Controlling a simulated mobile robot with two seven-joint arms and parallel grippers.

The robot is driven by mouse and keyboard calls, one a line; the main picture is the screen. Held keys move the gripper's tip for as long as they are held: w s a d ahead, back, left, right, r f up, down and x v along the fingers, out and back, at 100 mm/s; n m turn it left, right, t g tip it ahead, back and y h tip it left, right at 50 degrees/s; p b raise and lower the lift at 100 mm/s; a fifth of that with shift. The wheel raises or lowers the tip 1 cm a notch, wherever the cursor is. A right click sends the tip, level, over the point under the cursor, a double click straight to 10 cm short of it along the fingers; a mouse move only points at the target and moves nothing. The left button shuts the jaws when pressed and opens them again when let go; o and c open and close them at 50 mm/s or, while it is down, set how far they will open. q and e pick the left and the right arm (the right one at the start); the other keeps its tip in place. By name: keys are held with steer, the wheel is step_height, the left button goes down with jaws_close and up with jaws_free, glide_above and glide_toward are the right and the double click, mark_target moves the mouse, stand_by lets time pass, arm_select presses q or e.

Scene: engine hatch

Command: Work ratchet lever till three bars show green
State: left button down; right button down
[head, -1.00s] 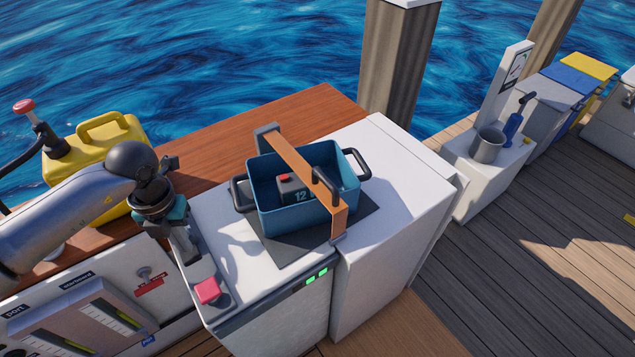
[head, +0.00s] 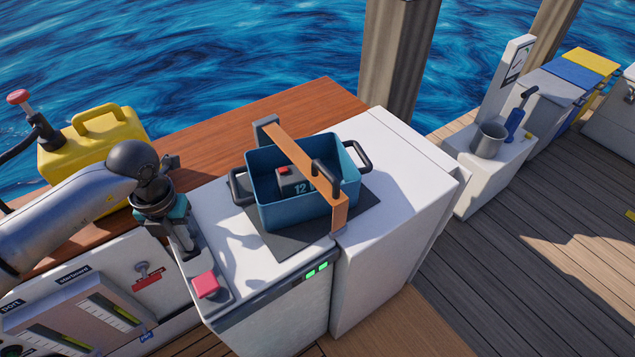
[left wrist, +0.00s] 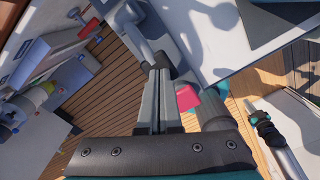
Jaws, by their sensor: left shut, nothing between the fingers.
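The pink grip (head: 206,286) of a grey lever sits at the front left corner of the white cabinet (head: 400,150). It also shows in the left wrist view (left wrist: 187,97), just right of my fingers. My left gripper (head: 190,252) points down beside the lever. Its fingers (left wrist: 158,74) are together and empty; whether they touch the lever I cannot tell. On the cabinet's front edge, two bars (head: 316,271) glow green; a darker patch lies left of them. What looks like my right gripper (left wrist: 262,125) is at the right of the wrist view, its fingers unclear.
A blue bin (head: 290,210) with a battery (head: 290,178) stands on a dark mat, under an orange strap (head: 300,160). A yellow can (head: 90,145) stands at the left. A slanted gauge panel (head: 75,310) is at lower left. The cabinet's right top is clear.

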arm_select(q)
steer(key=shift+f+b, duration=1)
steer(key=shift+f, duration=0.4)
steer(key=shift+r+p, duration=2.2)
steer(key=shift+r, duration=0.4)
steer(key=shift+d+f, duration=0.1)
